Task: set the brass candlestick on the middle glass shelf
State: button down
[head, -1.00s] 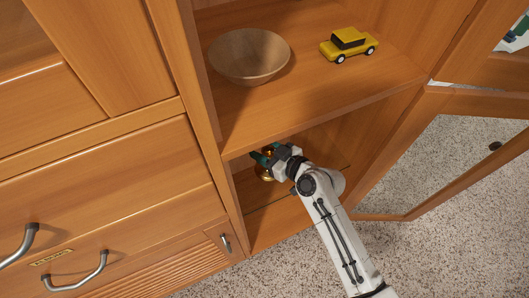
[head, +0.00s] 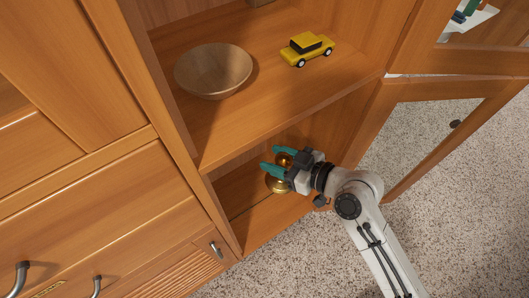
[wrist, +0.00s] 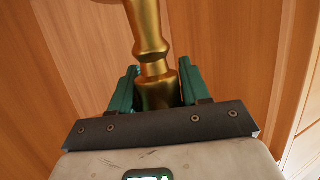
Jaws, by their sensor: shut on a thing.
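My gripper (head: 272,158), with green fingers, reaches into the open lower compartment of the cabinet. It is shut on the brass candlestick (head: 279,186), whose rounded brass parts show above and below the near finger. In the wrist view the candlestick (wrist: 150,38) stands between the two green fingers (wrist: 156,88), and its upper part runs out of the picture. A thin line low in the compartment may be a glass shelf edge (head: 234,217). I cannot tell whether the candlestick touches anything beneath it.
A wooden bowl (head: 212,72) and a yellow toy car (head: 307,48) stand on the wooden shelf (head: 270,100) above my gripper. A glass-paned door (head: 425,118) stands open at the right. Drawers with metal handles (head: 22,278) are at the left. Speckled carpet lies below.

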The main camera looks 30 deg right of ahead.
jog(key=shift+v, duration=0.85)
jog(key=shift+h, duration=0.3)
jog(key=shift+w+a+f+m+t+h, duration=0.1)
jog(key=shift+f+m+t+h, duration=0.05)
jog(key=shift+f+m+h, duration=0.3)
jog(key=shift+w+a+f+m+t+h, duration=0.15)
jog(key=shift+f+m, duration=0.1)
jog(key=shift+f, duration=0.3)
jog(key=shift+w+a+f+m+h, duration=0.35)
jog(key=shift+w+f+m+h, duration=0.25)
jog(key=shift+f+h, duration=0.25)
jog(key=shift+w+a+m+t+h, duration=0.35)
jog(key=shift+w+a+h, duration=0.2)
jog(key=shift+w, duration=0.2)
jog(key=w, duration=0.1)
jog(key=w+a+r, duration=0.1)
jog(key=w+m+h, duration=0.1)
jog(key=shift+a+r, duration=0.15)
jog(key=shift+r, duration=0.15)
